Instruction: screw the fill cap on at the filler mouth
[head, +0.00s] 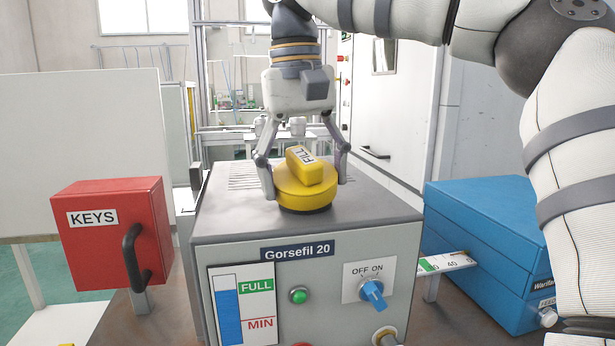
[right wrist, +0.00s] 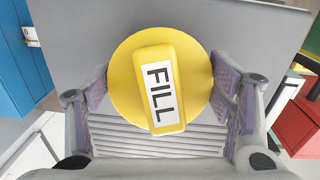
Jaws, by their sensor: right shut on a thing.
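The fill cap (head: 303,190) is a round yellow disc with a raised yellow bar labelled FILL. It sits on top of the grey Gorsefil 20 unit (head: 225,222), over a dark ring that shows beneath its edge. The filler mouth itself is hidden under the cap. My right gripper (head: 308,190) comes down from above and is shut on the cap, one finger at each side. In the right wrist view the cap (right wrist: 125,85) lies between the purple-grey finger pads, its bar slightly tilted. My left gripper is not in view.
A red KEYS box (head: 95,245) with a dark handle stands left of the unit. A blue case (head: 480,215) stands at the right, with a small scale strip (head: 445,264) beside it. The unit's front has a level gauge (head: 228,310), a green button and a blue OFF/ON knob (head: 373,291).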

